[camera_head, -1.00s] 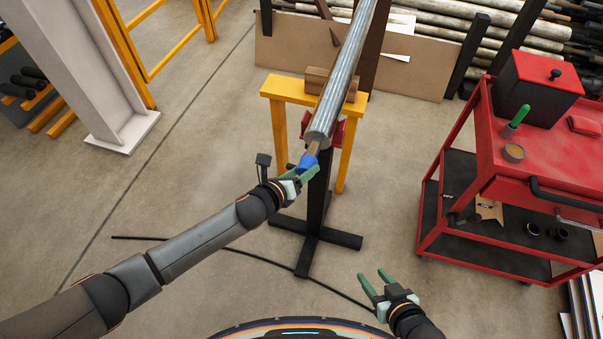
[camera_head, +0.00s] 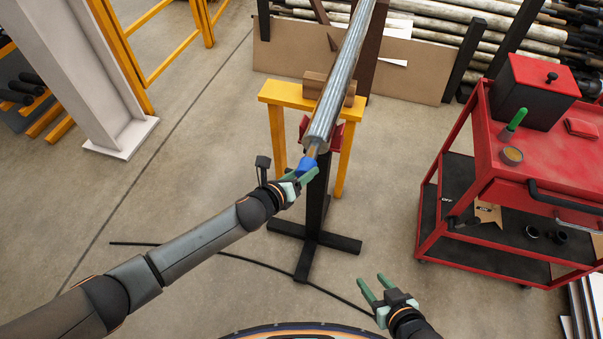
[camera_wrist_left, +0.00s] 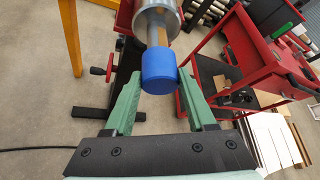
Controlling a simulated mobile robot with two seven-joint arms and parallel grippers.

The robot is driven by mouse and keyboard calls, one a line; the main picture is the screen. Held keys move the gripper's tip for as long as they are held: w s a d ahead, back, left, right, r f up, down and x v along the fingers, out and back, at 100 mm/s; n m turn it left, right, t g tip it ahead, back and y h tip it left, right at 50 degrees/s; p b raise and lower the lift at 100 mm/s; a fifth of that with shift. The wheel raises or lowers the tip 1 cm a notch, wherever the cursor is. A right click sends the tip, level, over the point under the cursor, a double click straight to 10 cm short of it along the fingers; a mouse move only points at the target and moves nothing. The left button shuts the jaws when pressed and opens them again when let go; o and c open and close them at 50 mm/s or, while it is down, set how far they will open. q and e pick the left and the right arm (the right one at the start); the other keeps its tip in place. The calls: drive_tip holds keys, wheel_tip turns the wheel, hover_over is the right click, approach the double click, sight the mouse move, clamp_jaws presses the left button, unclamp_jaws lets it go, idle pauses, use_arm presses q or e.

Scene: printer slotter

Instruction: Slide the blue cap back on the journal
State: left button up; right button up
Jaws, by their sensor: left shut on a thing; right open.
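The blue cap (camera_head: 307,164) is at the near end of the long grey roller (camera_head: 342,85), in line with its narrow journal (camera_head: 314,149). In the left wrist view, the cap (camera_wrist_left: 159,71) faces me, with a band of bare journal (camera_wrist_left: 156,28) behind it. I cannot tell how far the cap sits over the journal. My left gripper (camera_wrist_left: 157,88) is shut on the cap, one green finger on each side; it also shows in the head view (camera_head: 303,176). My right gripper (camera_head: 374,286) is open and empty, low over the floor.
A dark stand (camera_head: 316,215) is under the roller's near end, with a yellow trestle (camera_head: 277,98) behind. A red cart (camera_head: 545,150) with a green-handled tool (camera_head: 515,122) stands at right. A black cable (camera_head: 235,257) crosses the floor. The floor between stand and cart is clear.

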use_arm(q)
drive_tip(key=o, duration=1.4)
drive_tip(key=shift+s+a+r, duration=0.2)
drive_tip(key=shift+s+a, duration=0.1)
drive_tip(key=shift+s, duration=0.05)
drive_tip(key=p+v, duration=0.2)
drive_tip(key=v, duration=0.9)
drive_tip(key=s+a+f+n+y, duration=0.1)
drive_tip(key=s+a+f+n, duration=0.2)
drive_tip(key=n, duration=0.8)
drive_tip(key=s+a+f+n+y, duration=0.2)
drive_tip(key=s+a+f+n, duration=0.2)
drive_tip(key=s+n, duration=0.4)
drive_tip(key=s+a+f+n+g+y, duration=0.1)
drive_tip(key=s+a+f+n, duration=0.3)
drive_tip(key=n, duration=1.1)
drive_tip(key=shift+s+a+y, duration=0.35)
drive_tip(key=shift+s+y, duration=0.05)
drive_tip(key=shift+s, duration=0.3)
